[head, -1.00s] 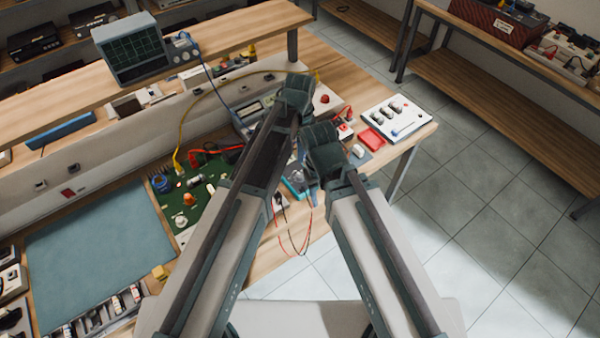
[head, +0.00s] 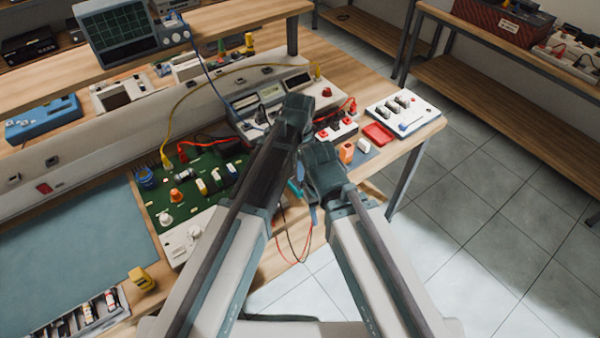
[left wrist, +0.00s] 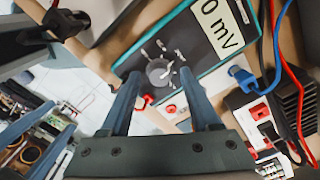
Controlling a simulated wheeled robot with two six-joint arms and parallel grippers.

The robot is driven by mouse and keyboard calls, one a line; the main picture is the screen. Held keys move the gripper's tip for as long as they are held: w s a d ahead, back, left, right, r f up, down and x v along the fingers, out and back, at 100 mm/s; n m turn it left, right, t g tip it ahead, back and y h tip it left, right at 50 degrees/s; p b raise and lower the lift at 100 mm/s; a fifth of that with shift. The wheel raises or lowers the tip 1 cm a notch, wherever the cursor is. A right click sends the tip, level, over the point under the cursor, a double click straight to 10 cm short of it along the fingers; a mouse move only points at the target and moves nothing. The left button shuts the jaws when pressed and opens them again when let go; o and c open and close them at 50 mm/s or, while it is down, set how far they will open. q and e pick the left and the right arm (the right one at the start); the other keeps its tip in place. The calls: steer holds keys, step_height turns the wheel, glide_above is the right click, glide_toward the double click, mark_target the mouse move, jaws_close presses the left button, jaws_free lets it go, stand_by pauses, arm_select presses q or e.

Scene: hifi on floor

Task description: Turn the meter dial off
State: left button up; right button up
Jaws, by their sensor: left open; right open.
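The meter shows large in the left wrist view: a teal-edged dark body (left wrist: 192,50) with a lit display (left wrist: 222,25) reading "0 mV". Its round grey dial (left wrist: 158,72) has white marks around it, and its pointer seems to aim up and right in that view. My left gripper (left wrist: 160,78) is open, with one blue-grey finger on either side of the dial; I cannot tell whether they touch it. In the head view my left gripper (head: 297,115) hides most of the meter. My right gripper (head: 316,195) is open, lower and to the right, its fingers partly hidden.
A green circuit board (head: 165,195) lies left of my arms. A red tray (head: 378,134) and a white switch box (head: 403,112) stand at the bench's right end. Red and black leads (head: 292,240) hang over the front edge. An oscilloscope (head: 118,35) stands on the shelf.

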arm_select(q)
steer(key=shift+f, duration=0.1)
jaws_close()
stand_by(0.3)
steer(key=shift+n, duration=0.3)
steer(key=n, duration=0.3)
steer(key=shift+n, duration=0.4)
steer(key=n, duration=0.4)
steer(key=shift+n, duration=0.3)
steer(key=n, duration=0.4)
steer(key=shift+n, duration=2.4)
